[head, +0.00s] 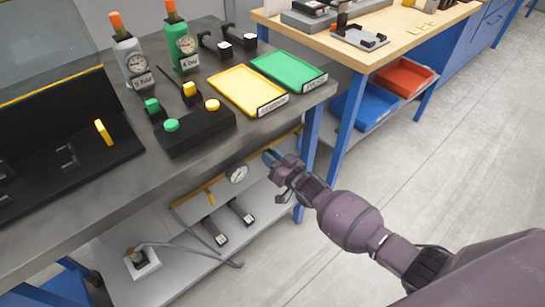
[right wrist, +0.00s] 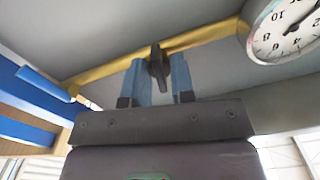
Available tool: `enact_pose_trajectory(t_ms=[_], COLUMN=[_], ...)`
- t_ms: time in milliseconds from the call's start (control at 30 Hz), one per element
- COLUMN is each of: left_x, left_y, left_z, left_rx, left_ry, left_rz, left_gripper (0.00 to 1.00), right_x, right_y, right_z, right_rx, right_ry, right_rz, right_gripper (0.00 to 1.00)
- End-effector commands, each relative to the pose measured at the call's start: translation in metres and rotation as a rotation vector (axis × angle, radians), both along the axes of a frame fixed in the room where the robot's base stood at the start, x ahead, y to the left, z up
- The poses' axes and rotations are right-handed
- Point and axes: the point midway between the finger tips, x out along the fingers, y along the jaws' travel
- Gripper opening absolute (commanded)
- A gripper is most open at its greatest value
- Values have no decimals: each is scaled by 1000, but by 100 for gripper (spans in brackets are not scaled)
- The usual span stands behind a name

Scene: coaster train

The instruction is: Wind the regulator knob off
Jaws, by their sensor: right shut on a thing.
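The regulator knob (right wrist: 157,68) is a small dark piece in front of a yellow pipe in the right wrist view. My right gripper (head: 271,158) reaches under the front edge of the workbench in the head view. Its two blue fingers (right wrist: 161,80) stand on either side of the knob and are shut on it. A round white pressure gauge (right wrist: 287,32) is to the right of the knob in the wrist view. It also shows beside the gripper in the head view (head: 237,173). The knob is hidden in the head view. My left gripper is not in view.
The yellow pipe (right wrist: 205,38) runs under the bench top. The metal workbench (head: 75,215) holds a yellow tray (head: 245,88), a green tray (head: 288,70) and two bottles with gauges. A lower shelf (head: 185,270) carries a hose and dark parts. Floor on the right is clear.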

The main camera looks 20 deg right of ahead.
Motion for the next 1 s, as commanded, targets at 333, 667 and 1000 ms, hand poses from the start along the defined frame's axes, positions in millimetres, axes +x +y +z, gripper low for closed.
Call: enact_pose_trajectory(t_ms=[333,667,1000], left_x=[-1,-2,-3], left_y=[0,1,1], left_z=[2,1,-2], left_rx=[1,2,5], left_ry=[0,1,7], left_rz=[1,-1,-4], left_gripper=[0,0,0], right_x=[0,0,-1], right_y=[0,1,1], right_z=[0,-1,-2], right_rx=[-308,-604,-906], right_ry=[-112,-218,-328], right_rz=[-1,-1,0], right_gripper=[0,0,0])
